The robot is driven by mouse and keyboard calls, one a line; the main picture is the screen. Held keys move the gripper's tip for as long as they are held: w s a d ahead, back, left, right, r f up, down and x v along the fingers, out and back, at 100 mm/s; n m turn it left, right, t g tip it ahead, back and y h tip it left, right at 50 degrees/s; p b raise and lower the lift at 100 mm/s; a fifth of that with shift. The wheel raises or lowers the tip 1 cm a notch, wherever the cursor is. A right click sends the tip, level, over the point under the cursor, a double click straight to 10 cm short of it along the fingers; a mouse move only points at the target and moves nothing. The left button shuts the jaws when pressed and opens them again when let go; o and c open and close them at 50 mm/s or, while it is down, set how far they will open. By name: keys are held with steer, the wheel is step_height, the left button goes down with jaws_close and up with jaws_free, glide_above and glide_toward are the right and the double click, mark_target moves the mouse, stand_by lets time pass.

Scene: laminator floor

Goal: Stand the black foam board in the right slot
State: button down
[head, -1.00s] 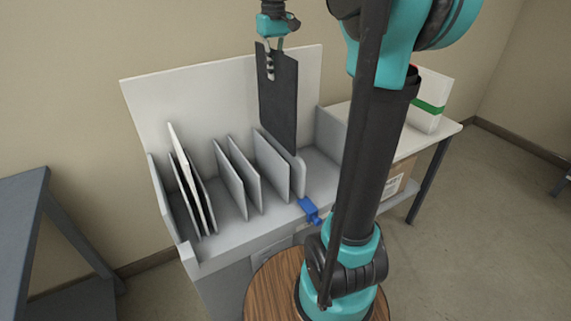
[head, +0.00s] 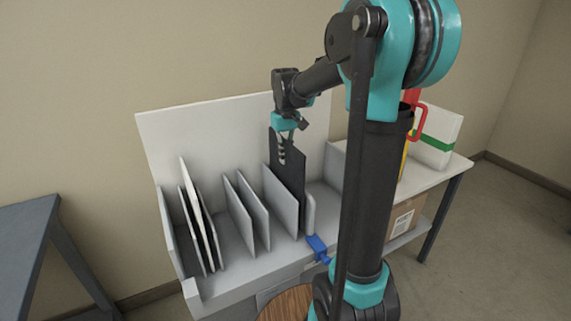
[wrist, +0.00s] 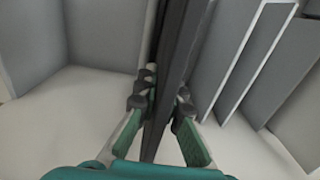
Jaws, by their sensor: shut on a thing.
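The black foam board (head: 287,165) stands upright in the right slot of the grey rack (head: 232,268), between the two rightmost grey dividers. Its lower part is hidden behind the left divider (head: 278,200). My gripper (head: 283,152) is shut on the board's upper part, one finger on each face. In the wrist view my gripper (wrist: 160,105) pinches the thin edge of the black board (wrist: 172,70). I cannot tell whether the board's bottom touches the slot floor.
The middle slot between two dividers (head: 250,208) looks empty. A blue clip (head: 317,246) sits on the rack's front edge. A white box with a green band (head: 436,138) stands on the side table.

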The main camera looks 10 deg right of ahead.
mark_target(285, 140)
steer(key=shift+f, duration=1.6)
steer(key=c, duration=1.7)
jaws_free()
steer(key=shift+f, duration=0.1)
step_height(285, 140, up, 12)
steer(key=shift+r, duration=0.15)
